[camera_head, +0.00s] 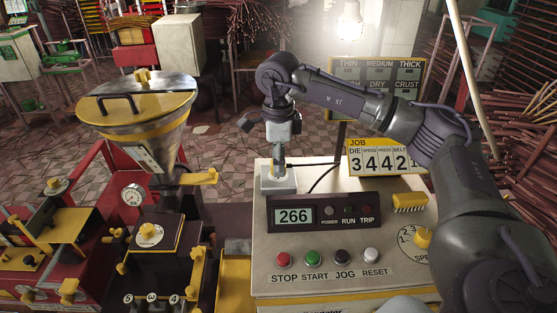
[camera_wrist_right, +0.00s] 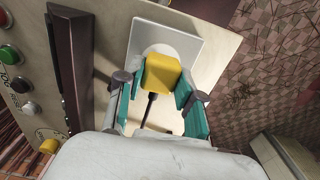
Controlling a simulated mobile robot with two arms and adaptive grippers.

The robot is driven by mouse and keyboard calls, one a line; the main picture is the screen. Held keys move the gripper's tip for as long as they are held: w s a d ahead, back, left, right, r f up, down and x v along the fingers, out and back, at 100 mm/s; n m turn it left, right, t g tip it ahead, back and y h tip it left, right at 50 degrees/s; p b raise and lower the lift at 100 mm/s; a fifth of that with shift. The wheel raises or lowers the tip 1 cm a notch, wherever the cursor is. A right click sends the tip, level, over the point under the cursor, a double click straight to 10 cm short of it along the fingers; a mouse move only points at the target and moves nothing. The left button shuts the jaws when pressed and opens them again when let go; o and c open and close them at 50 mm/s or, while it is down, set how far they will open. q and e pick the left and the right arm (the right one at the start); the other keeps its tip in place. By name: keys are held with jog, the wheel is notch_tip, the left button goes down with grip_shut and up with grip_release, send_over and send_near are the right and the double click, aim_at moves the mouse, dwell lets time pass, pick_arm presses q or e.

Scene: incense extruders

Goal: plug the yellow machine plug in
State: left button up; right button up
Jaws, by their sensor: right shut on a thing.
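The yellow plug (camera_wrist_right: 162,73) is between the teal-padded fingers of my right gripper (camera_wrist_right: 165,98) in the right wrist view, with a black cord leading from it. Just beyond it is a pale round socket on a white square plate (camera_wrist_right: 187,42); the plug overlaps the socket's front edge, and I cannot tell whether it is seated. In the head view my right gripper (camera_head: 279,160) points down over the white socket block (camera_head: 278,183) on top of the control box. The plug is mostly hidden there. My left gripper is not in view.
The control box (camera_head: 262,235) has a display reading 266, a row of buttons and a yellow knob (camera_head: 423,238). A job number board (camera_head: 385,158) stands behind it. A yellow-rimmed hopper machine (camera_head: 137,105) stands to the left. The black cord (camera_head: 322,178) loops right of the socket block.

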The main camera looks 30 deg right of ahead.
jog(key=shift+f+b, duration=0.35)
jog(key=shift+f, duration=0.25)
jog(key=o, duration=1.1)
jog(key=shift+o, duration=0.2)
jog(key=shift+r, duration=0.1)
notch_tip(320, 180, up, 12)
